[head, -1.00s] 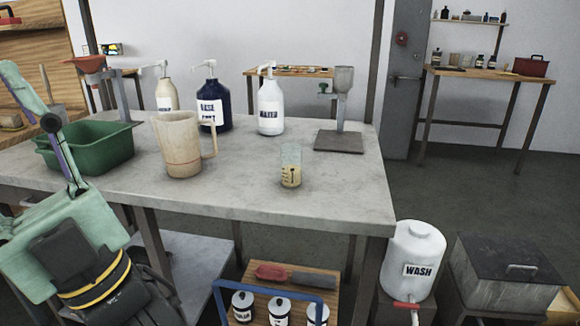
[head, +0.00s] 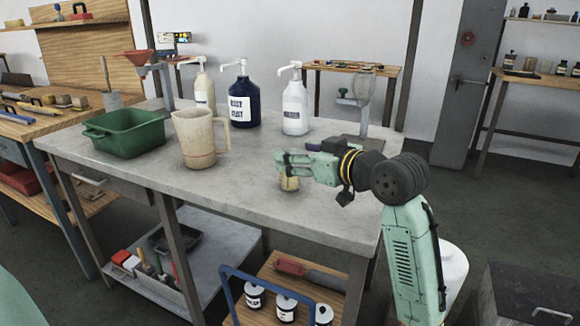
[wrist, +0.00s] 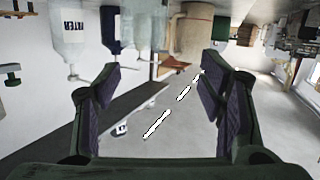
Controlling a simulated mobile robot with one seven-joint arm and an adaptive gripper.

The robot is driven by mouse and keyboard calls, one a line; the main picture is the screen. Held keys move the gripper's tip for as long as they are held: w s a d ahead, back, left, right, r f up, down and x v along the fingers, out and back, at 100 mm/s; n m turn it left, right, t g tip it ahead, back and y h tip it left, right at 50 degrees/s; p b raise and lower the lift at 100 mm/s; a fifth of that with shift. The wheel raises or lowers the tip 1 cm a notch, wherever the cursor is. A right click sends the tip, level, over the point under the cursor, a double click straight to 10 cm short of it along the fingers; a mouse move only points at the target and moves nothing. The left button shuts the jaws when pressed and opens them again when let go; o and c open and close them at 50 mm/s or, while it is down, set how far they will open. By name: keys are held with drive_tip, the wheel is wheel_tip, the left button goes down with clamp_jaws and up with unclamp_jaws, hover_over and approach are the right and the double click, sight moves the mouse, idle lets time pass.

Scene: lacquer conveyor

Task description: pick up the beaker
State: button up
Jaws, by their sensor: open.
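The beaker (head: 289,183) stands on the grey table (head: 235,200), near its front right part. Only its lower part with pale yellow contents shows in the head view, since my gripper (head: 283,165) covers the upper part. My gripper is level, reaching in from the right, with its fingers at the beaker's upper part. In the wrist view the two fingers of my gripper (wrist: 160,95) are spread wide apart. White streaks show between them, but I cannot tell the beaker's outline there or whether the fingers touch it.
A cream jug (head: 199,138) and a green tub (head: 124,133) stand left of the beaker. Pump bottles, one dark blue (head: 241,97) and one white (head: 295,105), stand behind. The table's front left is clear.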

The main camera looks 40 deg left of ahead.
drive_tip(key=shift+g+h, duration=0.5)
drive_tip(key=shift+h, duration=0.4)
drive_tip(key=d+f, duration=0.1)
drive_tip(key=w+d+f, duration=0.1)
drive_tip(key=w+d, duration=0.1)
drive_tip(key=d, duration=0.1)
drive_tip(key=shift+f, duration=0.4)
drive_tip(key=x, duration=0.2)
drive_tip(key=p+x, duration=0.1)
drive_tip(key=x, duration=0.1)
drive_tip(key=shift+f, duration=0.4)
drive_tip(key=shift+s+f+p+x, duration=0.15)
drive_tip(key=shift+p+x, duration=0.3)
drive_tip(key=shift+x, duration=1.05)
drive_tip(key=shift+s+f+p+x, duration=0.15)
drive_tip(key=shift+p+x, duration=0.25)
drive_tip(key=shift+x, duration=1.1)
drive_tip(key=shift+c, duration=0.3)
drive_tip(key=shift+r, duration=0.1)
drive_tip(key=c, duration=1.2)
